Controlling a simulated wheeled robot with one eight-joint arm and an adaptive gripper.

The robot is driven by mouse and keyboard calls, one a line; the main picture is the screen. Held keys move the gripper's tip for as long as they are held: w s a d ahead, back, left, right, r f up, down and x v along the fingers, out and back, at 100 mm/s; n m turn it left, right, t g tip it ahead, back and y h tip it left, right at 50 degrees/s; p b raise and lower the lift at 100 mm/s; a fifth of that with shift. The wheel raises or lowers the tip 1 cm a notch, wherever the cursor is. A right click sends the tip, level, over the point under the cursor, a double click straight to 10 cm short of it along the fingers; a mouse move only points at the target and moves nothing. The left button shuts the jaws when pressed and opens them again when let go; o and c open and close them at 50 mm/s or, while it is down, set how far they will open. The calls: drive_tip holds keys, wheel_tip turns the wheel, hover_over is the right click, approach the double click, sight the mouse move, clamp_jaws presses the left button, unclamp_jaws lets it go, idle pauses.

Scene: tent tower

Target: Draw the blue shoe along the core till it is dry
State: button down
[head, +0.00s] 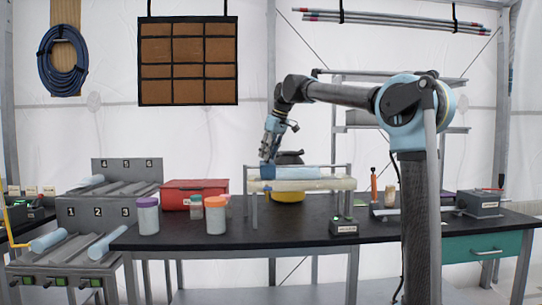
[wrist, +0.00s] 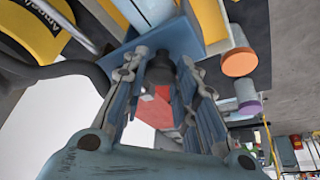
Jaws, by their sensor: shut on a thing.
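The blue shoe (head: 267,171) sits at the left end of a pale blue core (head: 298,173) that lies level on a raised stand on the bench. My gripper (head: 267,155) reaches down from above and is shut on the shoe's dark grip (wrist: 160,72). In the wrist view the shoe's blue plate (wrist: 172,38) lies just beyond my fingertips. My fingers and the shoe cover part of the core. I cannot tell whether the core is wet or dry.
A cream trough (head: 315,185) runs under the core on the stand. A yellow and black machine (head: 288,195) stands behind. Jars (head: 215,215) and a red box (head: 190,192) stand left, and a small dark device (head: 343,226) in front. Numbered racks (head: 98,212) stand far left.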

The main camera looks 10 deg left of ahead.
drive_tip(key=c, duration=1.3)
unclamp_jaws()
drive_tip(key=shift+a, duration=0.25)
drive_tip(key=shift+d, duration=0.1)
drive_tip(key=shift+r, duration=0.1)
drive_tip(key=v, duration=1.1)
drive_tip(key=shift+d+r, duration=0.25)
drive_tip(key=shift+r, duration=0.05)
